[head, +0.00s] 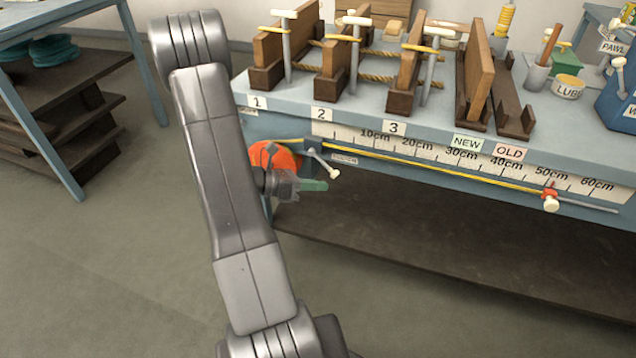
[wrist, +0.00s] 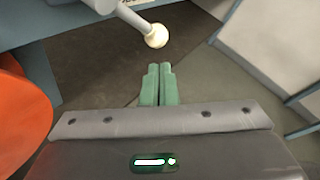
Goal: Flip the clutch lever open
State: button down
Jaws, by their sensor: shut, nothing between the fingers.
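A metal lever with a cream ball knob (head: 334,173) juts out from the front of the blue bench, at its left end, beside a small label plate. In the wrist view the lever's knob (wrist: 157,36) shows at the top, just beyond my fingertips. My gripper (head: 318,186) is just below and left of the knob in the head view, with its green fingers together. In the wrist view the fingers of my gripper (wrist: 159,72) are closed on nothing and appear apart from the knob. Part of the lever's base is cut off in the wrist view.
An orange round body (head: 272,156) sits behind my wrist and also shows at the left of the wrist view (wrist: 22,112). A yellow line runs along the scale (head: 470,158) to a red slider (head: 550,193). A low dark shelf (head: 430,250) lies beneath the bench.

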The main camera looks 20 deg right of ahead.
jog(key=a+p, duration=0.1)
jog(key=a, duration=1.1)
jog(key=shift+d, duration=0.1)
jog(key=w+d+m+t+y+b, duration=0.1)
jog(key=w+d+m+t+y, duration=0.1)
jog(key=d+y, duration=0.3)
jog(key=w+d, duration=0.1)
jog(key=d, duration=0.2)
jog(key=shift+d+f, duration=0.15)
jog(key=shift+d, duration=0.25)
dwell(0.4)
jog(key=shift+w, duration=0.1)
dwell(0.3)
